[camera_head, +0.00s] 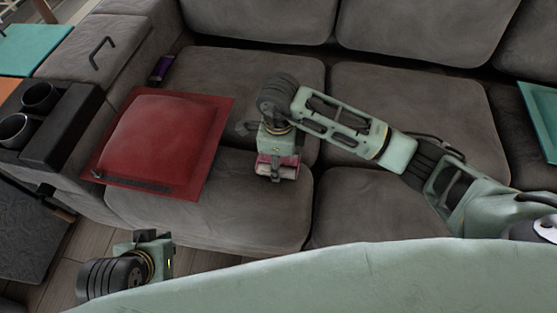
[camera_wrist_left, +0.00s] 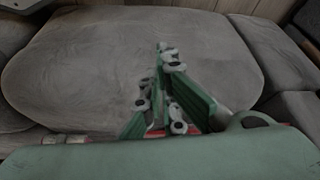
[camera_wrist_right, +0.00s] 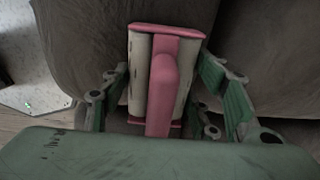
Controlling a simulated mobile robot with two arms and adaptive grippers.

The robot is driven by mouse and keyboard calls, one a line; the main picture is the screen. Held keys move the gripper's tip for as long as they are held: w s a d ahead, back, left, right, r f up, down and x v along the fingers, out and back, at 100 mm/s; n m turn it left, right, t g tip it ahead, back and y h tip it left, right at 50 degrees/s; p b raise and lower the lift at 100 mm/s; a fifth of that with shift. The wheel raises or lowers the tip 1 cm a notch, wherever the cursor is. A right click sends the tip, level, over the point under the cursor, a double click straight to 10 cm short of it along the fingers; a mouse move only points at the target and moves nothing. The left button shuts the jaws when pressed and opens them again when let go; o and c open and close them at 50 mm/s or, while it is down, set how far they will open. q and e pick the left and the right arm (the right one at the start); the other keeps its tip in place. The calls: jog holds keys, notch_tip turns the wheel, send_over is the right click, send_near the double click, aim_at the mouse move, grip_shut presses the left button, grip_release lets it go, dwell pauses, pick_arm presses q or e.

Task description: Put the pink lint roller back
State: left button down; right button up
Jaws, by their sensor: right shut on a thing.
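The pink lint roller (camera_wrist_right: 162,75) has a pink handle and frame with pale rolls on both sides. It fills the middle of the right wrist view, between the fingers of my right gripper (camera_wrist_right: 165,95), which is shut on it. In the head view, the roller (camera_head: 277,171) shows below my right gripper (camera_head: 276,155), over the front of the grey sofa seat. I cannot tell whether it touches the seat. My left gripper (camera_head: 165,252) is low at the left in the head view. Its fingers come together with nothing between them in the left wrist view (camera_wrist_left: 165,60).
A red cushion (camera_head: 150,125) lies on the left seat, with a dark strip-like object (camera_head: 130,182) near its front edge. A purple tube (camera_head: 162,68) lies behind it. A black cup holder (camera_head: 62,135) stands at left. A teal item (camera_head: 541,115) is at far right.

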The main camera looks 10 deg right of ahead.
pick_arm(q)
jog(key=shift+w+d+r, duration=0.1)
jog(key=shift+w, duration=0.3)
pick_arm(e)
jog(key=o, duration=1.1)
jog(key=shift+f, duration=0.1)
pick_arm(q)
jog(key=shift+w+t, duration=0.1)
jog(key=shift+t, duration=0.2)
jog(key=shift+r, duration=0.1)
